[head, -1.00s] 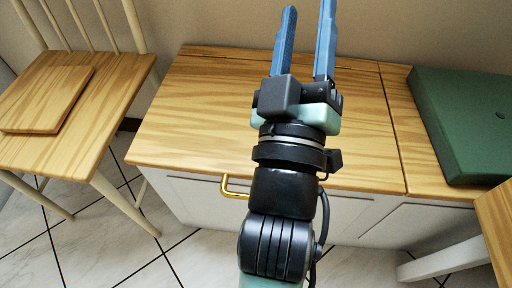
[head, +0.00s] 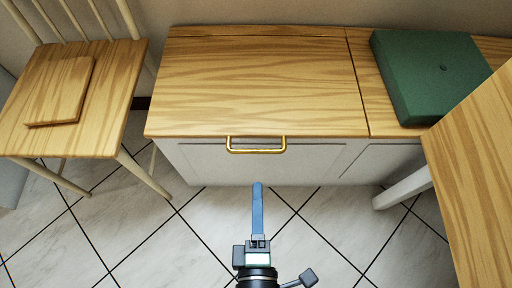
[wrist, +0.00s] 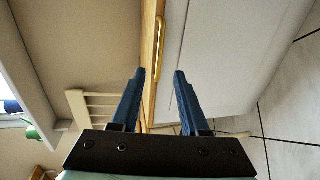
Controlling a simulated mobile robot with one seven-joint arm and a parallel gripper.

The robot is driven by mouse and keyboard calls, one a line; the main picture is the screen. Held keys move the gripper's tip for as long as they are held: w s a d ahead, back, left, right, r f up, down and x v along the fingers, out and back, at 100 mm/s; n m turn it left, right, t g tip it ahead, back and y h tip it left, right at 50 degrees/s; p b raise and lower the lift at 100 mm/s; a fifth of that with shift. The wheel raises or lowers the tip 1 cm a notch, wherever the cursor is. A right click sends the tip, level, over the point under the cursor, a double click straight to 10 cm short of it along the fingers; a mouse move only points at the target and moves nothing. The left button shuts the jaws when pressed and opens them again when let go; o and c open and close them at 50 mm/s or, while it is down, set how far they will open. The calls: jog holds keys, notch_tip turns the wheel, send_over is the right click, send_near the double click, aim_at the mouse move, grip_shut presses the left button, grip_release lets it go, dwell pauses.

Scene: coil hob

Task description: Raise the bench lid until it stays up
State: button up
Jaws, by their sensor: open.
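The wooden bench lid (head: 250,85) lies flat and closed on the white bench. A brass handle (head: 256,150) sits at the middle of its front edge. My gripper (head: 258,185) is in front of the bench, just short of the handle and apart from it in the head view. In the wrist view my gripper (wrist: 160,72) is open and empty, its two blue fingers spread. The handle (wrist: 160,45) shows beyond the fingertips, roughly in line with the gap, beside the wooden lid edge (wrist: 148,60). In the head view the fingers overlap, so their gap is hidden.
A green cushion (head: 425,75) lies on the fixed bench top to the right of the lid. A wooden table (head: 480,165) stands at the right front. A chair (head: 100,125) with a wooden board (head: 62,90) stands at the left. The tiled floor before the bench is clear.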

aim_at(258, 150)
jog(key=b+x, duration=0.5)
jog(key=x, duration=0.7)
jog(key=shift+b, duration=0.3)
grip_shut()
dwell(0.9)
